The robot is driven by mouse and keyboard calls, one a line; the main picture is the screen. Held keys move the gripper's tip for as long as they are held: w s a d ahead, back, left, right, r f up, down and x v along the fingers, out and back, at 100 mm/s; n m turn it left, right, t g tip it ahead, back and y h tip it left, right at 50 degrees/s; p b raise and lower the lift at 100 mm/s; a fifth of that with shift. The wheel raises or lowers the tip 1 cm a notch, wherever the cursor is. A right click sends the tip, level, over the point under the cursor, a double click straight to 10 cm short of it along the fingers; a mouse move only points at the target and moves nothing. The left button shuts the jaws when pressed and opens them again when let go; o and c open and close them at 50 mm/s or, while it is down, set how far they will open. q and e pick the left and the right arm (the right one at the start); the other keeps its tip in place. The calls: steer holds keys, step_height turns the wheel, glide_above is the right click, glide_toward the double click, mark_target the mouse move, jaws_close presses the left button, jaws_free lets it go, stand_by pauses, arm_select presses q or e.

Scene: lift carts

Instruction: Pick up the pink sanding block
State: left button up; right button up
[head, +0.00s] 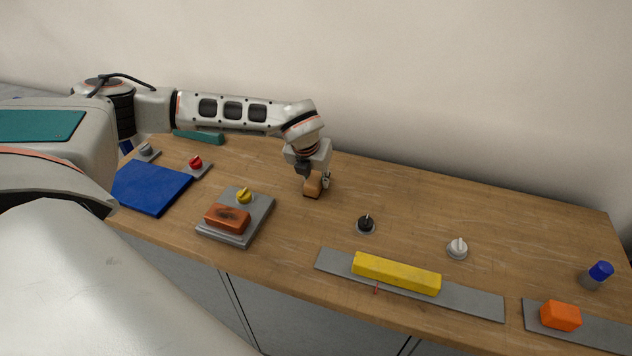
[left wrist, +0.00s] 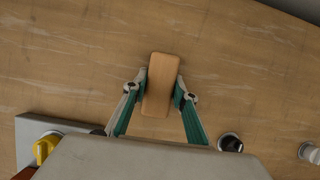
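A tan-orange block (head: 312,188) with rounded edges is at my left gripper in the head view. No block looks clearly pink; this one may be the sanding block. In the left wrist view the block (left wrist: 160,85) lies lengthwise between the two fingers. My left gripper (head: 315,178) points down over the wooden table with a finger against each long side of the block, and looks shut on it. It also shows in the left wrist view (left wrist: 162,84). The block is at or very near the tabletop. My right gripper is not in view.
A brown-stained block (head: 227,218) and yellow knob (head: 244,196) sit on a grey plate. A blue pad (head: 150,187) lies left. A black knob (head: 366,225), white knob (head: 457,248), yellow bar (head: 396,273) and orange block (head: 560,316) are right. The back middle is clear.

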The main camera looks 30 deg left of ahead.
mark_target(316, 175)
arm_select(q)
steer(key=shift+c, duration=1.3)
steer(key=shift+r, duration=0.1)
steer(key=shift+r+p, duration=0.35)
steer(key=shift+p, duration=0.1)
step_height(316, 175, up, 20)
steer(key=b, duration=0.1)
steer(key=shift+f, duration=0.15)
